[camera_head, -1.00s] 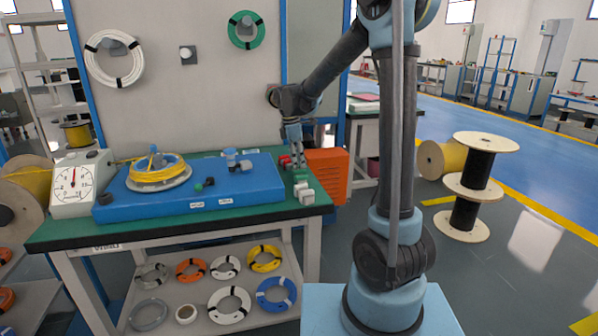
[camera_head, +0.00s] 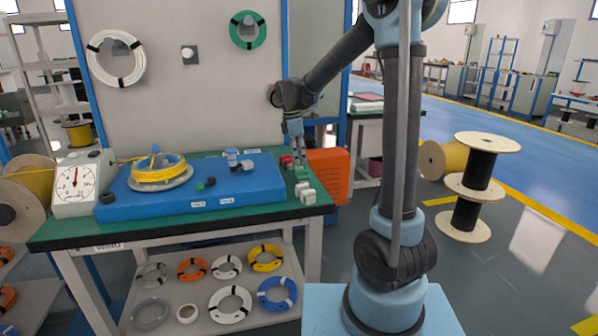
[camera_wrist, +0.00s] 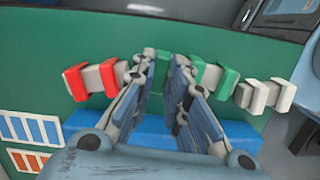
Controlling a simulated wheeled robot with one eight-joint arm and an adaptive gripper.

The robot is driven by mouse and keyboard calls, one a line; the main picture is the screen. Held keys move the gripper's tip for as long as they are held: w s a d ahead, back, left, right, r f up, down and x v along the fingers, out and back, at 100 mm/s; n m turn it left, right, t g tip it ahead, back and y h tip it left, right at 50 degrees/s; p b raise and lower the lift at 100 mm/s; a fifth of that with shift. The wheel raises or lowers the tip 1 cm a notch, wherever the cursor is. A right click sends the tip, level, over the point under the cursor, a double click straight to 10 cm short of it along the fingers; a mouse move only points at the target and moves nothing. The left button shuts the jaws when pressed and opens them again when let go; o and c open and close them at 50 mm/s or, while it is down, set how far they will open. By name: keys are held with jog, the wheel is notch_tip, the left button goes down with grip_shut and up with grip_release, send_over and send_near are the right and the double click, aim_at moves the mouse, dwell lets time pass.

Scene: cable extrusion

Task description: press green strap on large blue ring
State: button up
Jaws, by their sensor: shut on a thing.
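My gripper (camera_head: 298,160) points down at the right end of the green table top, over a row of small strap pieces. In the wrist view, my gripper (camera_wrist: 165,60) is shut on a green strap (camera_wrist: 162,72), mostly hidden between the fingers. Another green strap (camera_wrist: 226,78) stands just right of the fingers. Red straps (camera_wrist: 76,83) are on the left of the row and white ones (camera_wrist: 284,95) on the right. The large blue ring (camera_head: 276,294), a coil with white bands, lies on the lower shelf at the right.
A blue board (camera_head: 240,199) on the table carries a yellow coil (camera_head: 160,170) and small fittings. A dial scale (camera_head: 80,184) stands at the left. Orange, white and yellow coils share the lower shelf (camera_head: 205,318). An orange cabinet (camera_head: 328,172) stands right behind the gripper.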

notch_tip(320, 180, up, 6)
dwell(0.9)
jog(key=shift+r, duration=0.15)
